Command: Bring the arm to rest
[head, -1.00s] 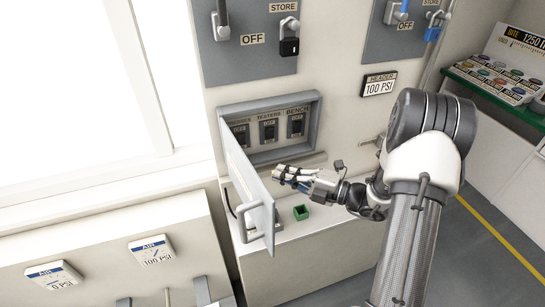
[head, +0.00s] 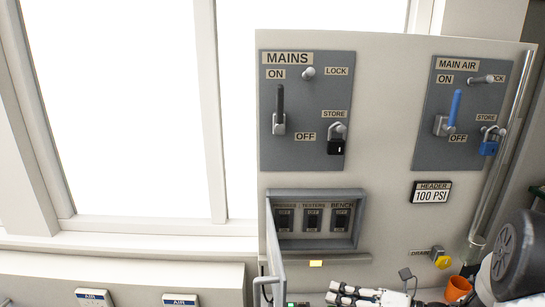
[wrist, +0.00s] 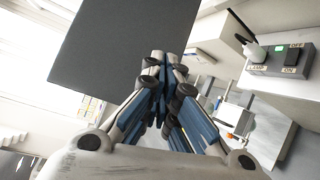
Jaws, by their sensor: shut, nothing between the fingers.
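My gripper (head: 338,294) is at the bottom of the head view, in front of the panel and below the breaker box (head: 358,222). It also fills the middle of the wrist view (wrist: 164,65), where its fingers are closed together with nothing between them. My arm (head: 510,255) comes in from the lower right of the head view; most of it is cut off. The open door (head: 275,262) of the breaker box hangs to the left of my gripper. I cannot tell the gap between them.
The panel carries a black MAINS handle (head: 280,105) and a blue MAIN AIR handle (head: 454,108), both pointing up. A yellow drain knob (head: 443,260) and an orange cup (head: 458,288) are right of my gripper. A dark flat panel (wrist: 115,45) lies beyond the fingertips.

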